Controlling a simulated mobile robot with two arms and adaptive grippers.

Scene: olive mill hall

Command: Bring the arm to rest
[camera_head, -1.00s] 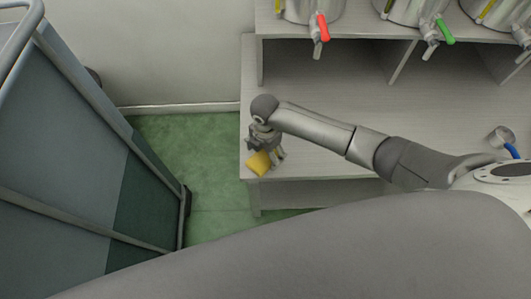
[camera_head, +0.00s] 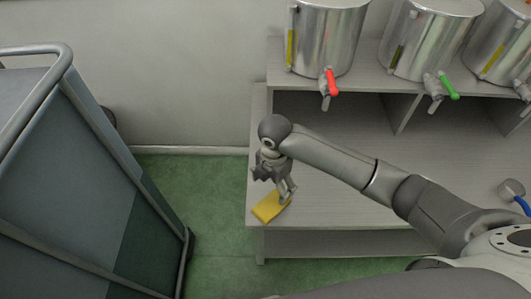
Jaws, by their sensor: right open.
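My right arm reaches in from the right over the wooden bench (camera_head: 340,235). My right gripper (camera_head: 287,193) points down near the bench's left front corner. Its jaws are open, with the fingertips close by a yellow block (camera_head: 270,208). The block lies at the bench's left edge, and its right end is partly hidden behind the fingers. I cannot tell whether the fingers touch it. My left gripper is not in view.
Steel cans with taps stand on a raised shelf, among them one with a red handle (camera_head: 332,82) and one with a green handle (camera_head: 449,87). A blue-handled tool (camera_head: 521,205) lies at the right. A grey-blue cart (camera_head: 75,180) stands left; green floor (camera_head: 205,205) is free between.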

